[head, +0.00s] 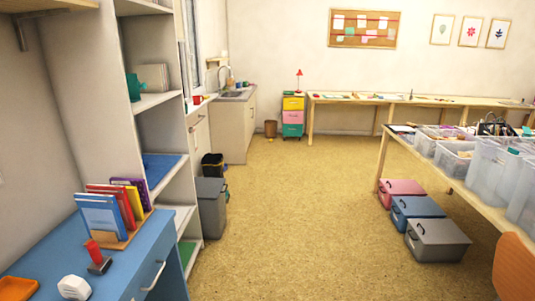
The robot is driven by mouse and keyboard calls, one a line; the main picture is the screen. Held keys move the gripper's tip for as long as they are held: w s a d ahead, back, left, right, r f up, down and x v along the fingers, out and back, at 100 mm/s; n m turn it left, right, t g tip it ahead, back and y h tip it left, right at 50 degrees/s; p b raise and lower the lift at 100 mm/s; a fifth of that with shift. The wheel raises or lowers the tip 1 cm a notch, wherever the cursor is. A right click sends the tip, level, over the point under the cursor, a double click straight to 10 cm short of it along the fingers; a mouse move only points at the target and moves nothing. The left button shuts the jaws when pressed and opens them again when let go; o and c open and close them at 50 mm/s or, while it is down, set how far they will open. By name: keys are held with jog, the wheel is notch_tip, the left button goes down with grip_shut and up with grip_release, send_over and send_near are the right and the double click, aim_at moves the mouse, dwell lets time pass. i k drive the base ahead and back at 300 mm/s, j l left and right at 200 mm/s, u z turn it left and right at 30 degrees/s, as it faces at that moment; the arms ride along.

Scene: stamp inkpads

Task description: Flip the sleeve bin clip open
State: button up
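No bin in the head view can be made out as the sleeve bin. Several clear plastic bins stand on the wooden table at the right; a large clear bin (492,165) is near its front edge, with a smaller clear bin (454,158) beside it. Three lidded boxes stand on the floor under that table: a pink box (402,192), a blue box (417,210) and a grey box (437,240), each with a dark handle or catch. Whether any clip is open or shut is too small to tell. My gripper is not in view.
A blue desk (130,262) with a book rack (128,238) and a red-handled stamp (96,256) is at the lower left, beside white shelves (160,100). A grey bin (211,207) stands by the shelves. An orange chair (514,268) is at the lower right. The middle floor is clear.

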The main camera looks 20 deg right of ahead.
aim_at(487, 150)
jog(key=i+l+z, duration=0.1)
jog(key=i+z, duration=0.15)
jog(key=z, duration=0.15)
jog(key=i+z, duration=0.25)
jog(key=z, duration=0.2)
jog(key=i+z, duration=0.25)
jog(key=z, duration=0.15)
jog(key=i+j+z, duration=0.2)
jog(key=z, duration=0.25)
